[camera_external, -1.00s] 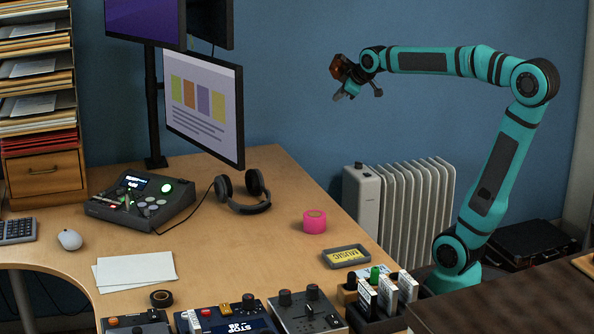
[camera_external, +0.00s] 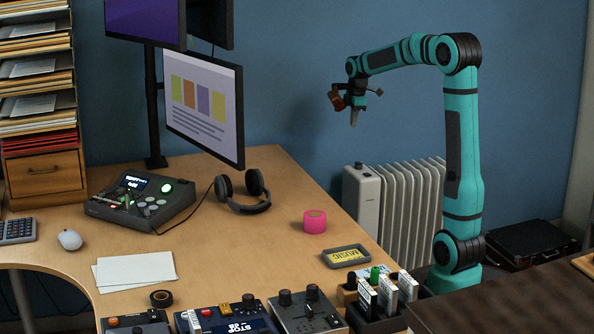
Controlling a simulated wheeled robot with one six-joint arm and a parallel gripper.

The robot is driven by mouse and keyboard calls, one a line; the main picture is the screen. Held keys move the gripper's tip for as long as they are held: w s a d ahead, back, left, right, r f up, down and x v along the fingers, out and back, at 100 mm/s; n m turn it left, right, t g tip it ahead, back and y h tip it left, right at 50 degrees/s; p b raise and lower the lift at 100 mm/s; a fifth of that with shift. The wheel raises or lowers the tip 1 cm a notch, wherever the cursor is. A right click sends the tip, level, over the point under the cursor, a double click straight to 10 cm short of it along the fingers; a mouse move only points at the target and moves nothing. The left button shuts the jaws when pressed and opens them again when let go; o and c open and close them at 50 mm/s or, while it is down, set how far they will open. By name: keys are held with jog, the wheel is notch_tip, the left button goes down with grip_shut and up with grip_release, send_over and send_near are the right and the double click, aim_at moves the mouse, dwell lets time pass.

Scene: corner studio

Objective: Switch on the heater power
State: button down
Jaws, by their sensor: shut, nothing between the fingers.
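The heater (camera_external: 397,205) is a white finned oil radiator standing on the floor behind the desk's right edge, against the blue wall. Its control end (camera_external: 362,195) is a box at the left with a darker top; the power switch is too small to make out. My gripper (camera_external: 354,122) hangs above the heater's left end, pointing down, well clear of it. Its fingers are shut and hold nothing.
A monitor (camera_external: 203,105) stands left of my gripper. A black case (camera_external: 531,243) lies on the floor at right. The air above the heater is free.

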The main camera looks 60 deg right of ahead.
jog(key=n+g+y, duration=0.1)
jog(key=g+y, duration=0.1)
send_over(368, 175)
jog(key=w+d, duration=0.1)
jog(key=d, duration=0.1)
notch_tip(368, 175, down, 7)
jog(key=shift+w+d, duration=0.1)
jog(key=shift+w, duration=0.1)
jog(key=shift+f, duration=0.1)
jog(key=f, duration=0.4)
jog(key=a+f, duration=0.1)
jog(key=f, duration=0.4)
jog(key=s+f, duration=0.1)
jog(key=f, duration=0.3)
jog(key=shift+s+a+f, duration=0.1)
jog(key=shift+a+f, duration=0.05)
jog(key=shift+f, duration=0.25)
jog(key=shift+f, duration=0.2)
